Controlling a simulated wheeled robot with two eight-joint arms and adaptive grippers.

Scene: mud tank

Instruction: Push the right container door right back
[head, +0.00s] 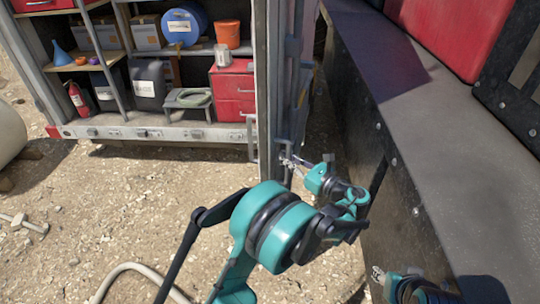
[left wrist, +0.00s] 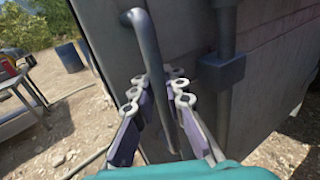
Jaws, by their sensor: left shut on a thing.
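The right container door (head: 273,70) stands open and shows nearly edge-on in the head view, with upright rods on its face. In the left wrist view its grey panel (left wrist: 190,35) fills the middle and right. A dark bent handle (left wrist: 147,45) runs down that panel. My left gripper (head: 290,161) is at the door's lower part; in the left wrist view its fingers (left wrist: 156,100) are on both sides of the handle, shut on it. My right gripper (head: 379,276) shows partly at the bottom right, beside the dark wall; its opening is unclear.
The open container (head: 170,133) holds shelves, a blue drum (head: 184,25), a red drawer cabinet (head: 232,90) and a fire extinguisher (head: 76,98). A long dark tank wall (head: 400,180) stands close on the right. A hose (head: 125,268) lies on the gravel.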

